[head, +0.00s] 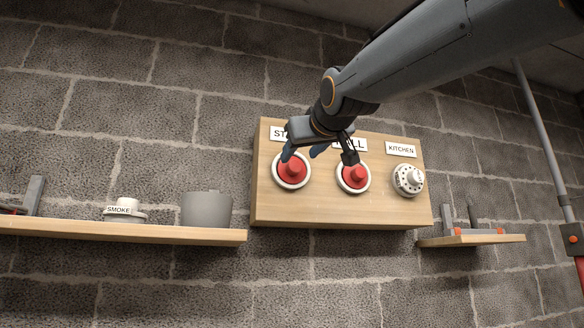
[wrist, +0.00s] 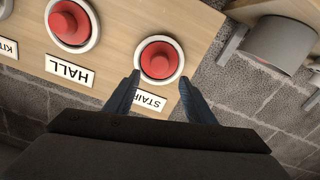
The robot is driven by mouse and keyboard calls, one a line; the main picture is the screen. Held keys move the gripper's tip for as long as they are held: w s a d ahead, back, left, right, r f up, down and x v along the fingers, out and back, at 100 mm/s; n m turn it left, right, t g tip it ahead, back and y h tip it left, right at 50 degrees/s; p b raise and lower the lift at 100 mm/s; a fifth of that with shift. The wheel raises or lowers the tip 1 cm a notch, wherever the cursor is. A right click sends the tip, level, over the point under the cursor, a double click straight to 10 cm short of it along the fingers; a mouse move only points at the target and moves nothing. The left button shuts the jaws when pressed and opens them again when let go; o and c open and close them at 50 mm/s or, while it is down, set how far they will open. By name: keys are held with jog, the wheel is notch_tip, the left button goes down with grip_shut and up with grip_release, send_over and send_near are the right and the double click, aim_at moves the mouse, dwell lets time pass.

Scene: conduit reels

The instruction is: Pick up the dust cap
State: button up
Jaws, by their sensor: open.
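Two red dust caps sit in round white bases on a wooden board. The left one (head: 291,170) is by the STAIR label, and it shows between and just beyond my fingertips in the wrist view (wrist: 160,60). The other cap (head: 353,174) is by the HALL label, and it is at upper left in the wrist view (wrist: 70,22). My gripper (head: 303,152) is open and empty, close in front of the STAIR cap. In the wrist view its fingers (wrist: 160,80) are spread to either side of the cap's lower edge. Contact cannot be told.
The board (head: 330,212) also carries a white base (head: 408,180) under the KITCHEN label, without red. A left shelf (head: 120,232) holds a SMOKE-labelled white unit (head: 124,211) and a grey bin (head: 207,209). A right shelf (head: 470,240) holds small grey parts. A pipe runs at far right.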

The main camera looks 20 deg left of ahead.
aim_at(295, 162)
jog(key=shift+f+p+x, duration=0.15)
jog(key=shift+p+x, duration=0.55)
jog(key=shift+x, duration=0.6)
jog(key=shift+f+p+x, duration=0.15)
jog(key=shift+p+x, duration=0.5)
jog(key=shift+x, duration=0.65)
jog(key=shift+d, duration=0.25)
jog(key=c, duration=1.1)
jog(key=shift+s+d+r, duration=0.15)
jog(key=shift+s+r, duration=0.05)
jog(key=shift+r, duration=0.2)
jog(key=shift+s+d+r+b, duration=1.2)
jog(key=shift+s+d, duration=0.45)
jog(key=shift+s, duration=1.1)
jog(key=shift+s+d+r+b, duration=1.2)
jog(key=shift+s+d, duration=0.5)
jog(key=shift+s, duration=1.05)
jog(key=shift+s+d+r+b, duration=1.2)
jog(key=shift+s+d, duration=0.45)
jog(key=shift+s, duration=1.1)
jog(key=shift+s+d+b, duration=0.35)
jog(key=shift+s+b, duration=0.1)
jog(key=shift+b, duration=0.15)
